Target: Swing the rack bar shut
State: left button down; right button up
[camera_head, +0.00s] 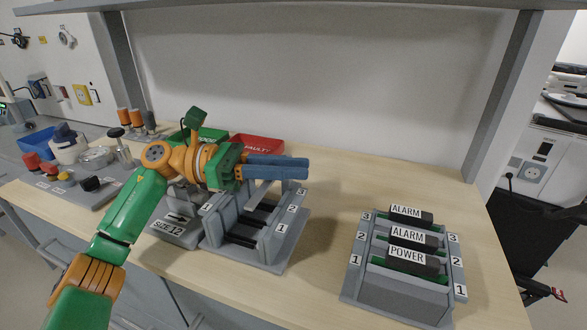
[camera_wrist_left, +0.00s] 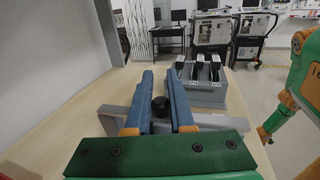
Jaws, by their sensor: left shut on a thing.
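The open grey rack (camera_head: 275,245), with slots numbered 1 to 3, stands mid-table and holds black strips low in its slots. My left gripper (camera_head: 306,168) reaches over it from the left, its blue fingers pointing right. In the left wrist view the fingers (camera_wrist_left: 161,88) are shut on a black knob (camera_wrist_left: 160,106). The knob stands on the grey rack bar (camera_wrist_left: 205,118), which runs crosswise beneath the fingers. The bar (camera_head: 258,193) also shows under the gripper in the head view, partly hidden. My right gripper is not in view.
A second grey rack (camera_head: 390,298) to the right holds modules labelled ALARM, ALARM and POWER. A red FAULTY bin (camera_head: 262,139) and a green bin (camera_head: 212,134) stand behind. A SIZE 12 block (camera_head: 172,232) sits left of the rack. Bare table lies between the racks.

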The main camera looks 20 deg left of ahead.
pick_arm(q)
jog(key=shift+f, duration=0.1)
jog(key=c, duration=0.8)
grip_release()
jog(key=shift+d, duration=0.1)
jog(key=shift+o, duration=0.2)
jog(key=b+v, duration=0.1)
jog(key=v, duration=0.6)
